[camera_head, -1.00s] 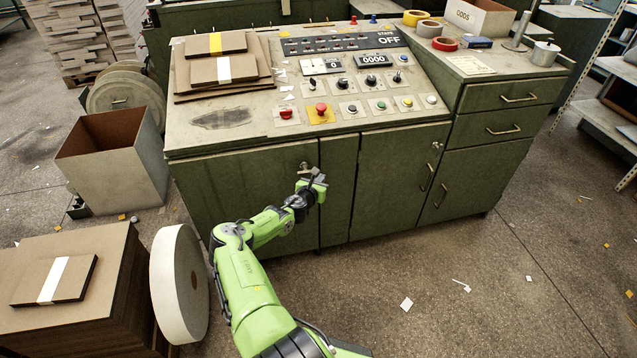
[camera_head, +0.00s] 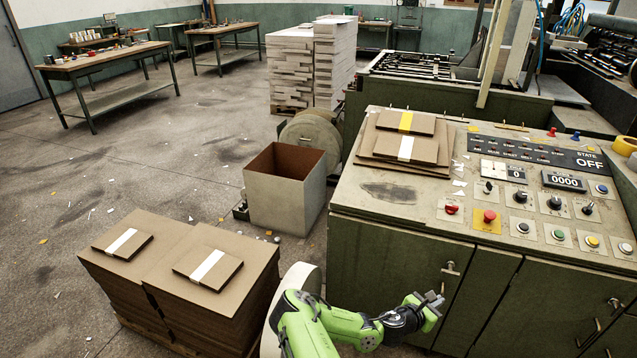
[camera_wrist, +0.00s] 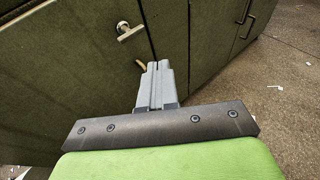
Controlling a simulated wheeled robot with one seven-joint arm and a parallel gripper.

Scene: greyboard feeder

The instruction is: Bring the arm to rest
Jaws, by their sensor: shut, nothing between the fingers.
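My green arm (camera_head: 345,325) is bent low in front of the green control cabinet (camera_head: 400,265). My gripper (camera_head: 437,301) is near the cabinet's front doors, beside a T-shaped door handle (camera_head: 451,268). In the wrist view my gripper (camera_wrist: 156,68) shows its grey fingers together and empty. The same T-handle (camera_wrist: 130,31) shows just beyond the fingertips in that view; the gripper does not appear to hold it.
Greyboard stacks (camera_head: 190,262) stand at lower left, near a white roll (camera_head: 270,335) beside my arm. An open bin (camera_head: 285,185) stands left of the cabinet. The cabinet top carries a control panel (camera_head: 545,200) and boards (camera_head: 370,150). Free floor (camera_head: 130,165) lies at left.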

